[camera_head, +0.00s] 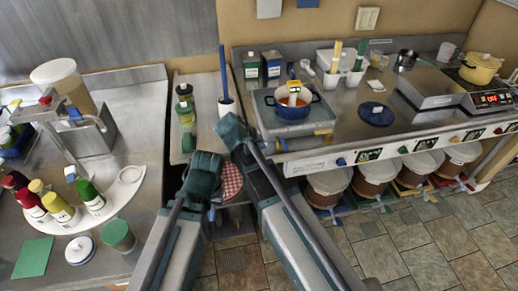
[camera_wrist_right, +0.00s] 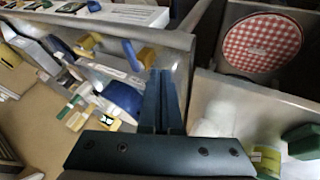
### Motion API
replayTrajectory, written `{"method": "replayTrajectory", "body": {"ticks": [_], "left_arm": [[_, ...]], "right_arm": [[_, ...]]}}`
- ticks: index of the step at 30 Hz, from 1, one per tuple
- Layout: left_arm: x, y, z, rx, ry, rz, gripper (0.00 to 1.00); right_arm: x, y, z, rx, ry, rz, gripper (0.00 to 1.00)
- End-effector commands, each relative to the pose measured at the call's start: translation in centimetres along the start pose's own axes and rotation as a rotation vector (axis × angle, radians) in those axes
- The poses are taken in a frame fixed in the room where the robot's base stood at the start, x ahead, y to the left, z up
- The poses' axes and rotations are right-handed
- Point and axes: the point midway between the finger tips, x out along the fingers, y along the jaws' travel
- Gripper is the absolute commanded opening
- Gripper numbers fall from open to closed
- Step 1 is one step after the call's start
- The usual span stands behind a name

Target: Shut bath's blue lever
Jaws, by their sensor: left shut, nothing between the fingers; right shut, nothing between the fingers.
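A small blue lever-like part (camera_head: 281,145) is at the front left corner of the right steel counter, below a steel unit (camera_head: 268,118) carrying a blue pot. A blue knob (camera_head: 341,161) is further right on the front panel. I cannot tell for sure which is the bath's lever. My right gripper (camera_head: 232,132) is left of that corner, apart from it. In the right wrist view its fingers (camera_wrist_right: 162,100) are shut and empty, below a blue part (camera_wrist_right: 132,56) beside a yellow one. My left gripper (camera_head: 207,188) is lower left, its fingertips unclear, holding nothing visible.
The left counter (camera_head: 130,220) holds squeeze bottles (camera_head: 60,208) and a steel unit with a clear container (camera_head: 62,82). Buckets (camera_head: 376,172) stand below the right counter. A red checked round thing (camera_head: 231,180) is between the counters; it also shows in the wrist view (camera_wrist_right: 262,42).

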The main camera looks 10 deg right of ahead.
Motion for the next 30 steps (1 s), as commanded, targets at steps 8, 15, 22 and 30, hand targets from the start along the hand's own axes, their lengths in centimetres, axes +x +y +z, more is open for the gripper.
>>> {"method": "replayTrajectory", "body": {"ticks": [8,15,22,30], "left_arm": [[4.5,0.4,-0.3,0.0,0.0,0.0,0.0],[4.4,0.4,-0.3,0.0,0.0,0.0,0.0],[4.4,0.4,-0.3,0.0,0.0,0.0,0.0],[4.4,0.4,-0.3,0.0,0.0,0.0,0.0]], "right_arm": [[5.4,-0.3,0.2,0.001,-0.001,0.0,0.0],[6.8,2.2,0.1,0.002,-0.002,0.0,0.0],[7.4,3.4,0.0,0.001,0.0,-0.001,0.0],[7.5,3.5,0.0,0.0,0.0,-0.001,0.0]]}}
